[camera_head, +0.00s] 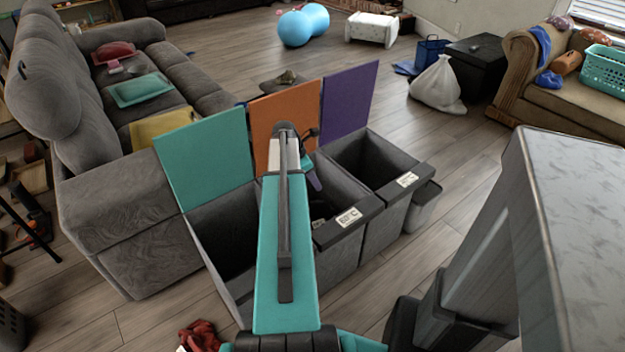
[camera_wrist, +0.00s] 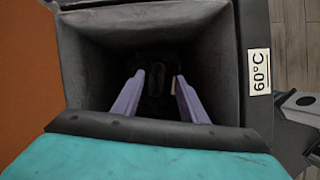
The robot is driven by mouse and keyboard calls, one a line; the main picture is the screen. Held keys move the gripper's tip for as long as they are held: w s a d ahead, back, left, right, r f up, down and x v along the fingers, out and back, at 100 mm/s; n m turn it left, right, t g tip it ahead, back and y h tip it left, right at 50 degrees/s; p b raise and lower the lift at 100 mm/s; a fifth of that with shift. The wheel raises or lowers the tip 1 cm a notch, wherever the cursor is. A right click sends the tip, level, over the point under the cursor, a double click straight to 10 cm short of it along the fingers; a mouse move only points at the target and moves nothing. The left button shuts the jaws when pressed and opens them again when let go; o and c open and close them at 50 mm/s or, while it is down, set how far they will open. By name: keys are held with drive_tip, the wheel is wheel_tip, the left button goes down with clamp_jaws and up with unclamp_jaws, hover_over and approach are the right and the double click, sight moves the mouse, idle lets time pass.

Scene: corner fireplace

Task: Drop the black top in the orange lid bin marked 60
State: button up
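The orange lid (camera_head: 284,112) stands raised behind the middle grey bin (camera_head: 345,190). In the wrist view this bin (camera_wrist: 205,65) carries a white label (camera_wrist: 259,72) reading 60°C. My gripper (camera_wrist: 157,88) points down into the bin's mouth, with its two purple fingers apart and nothing clearly between them. It also shows in the head view (camera_head: 314,182), partly behind my arm. The bin's inside is very dark. A faint dark shape shows beyond the fingertips, but I cannot tell whether it is the black top. I cannot make out the black top in the head view.
Bins with a teal lid (camera_head: 205,155) and a purple lid (camera_head: 349,97) stand either side. A grey sofa (camera_head: 110,205) is at left. A red cloth (camera_head: 201,336) lies on the floor in front. A white bag (camera_head: 437,88) stands on open floor behind.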

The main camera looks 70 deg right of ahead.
idle(0.3)
drive_tip(key=v, duration=1.3)
drive_tip(key=shift+r+p, duration=0.3)
drive_tip(key=shift+p, duration=0.05)
drive_tip(key=shift+w+a, duration=0.15)
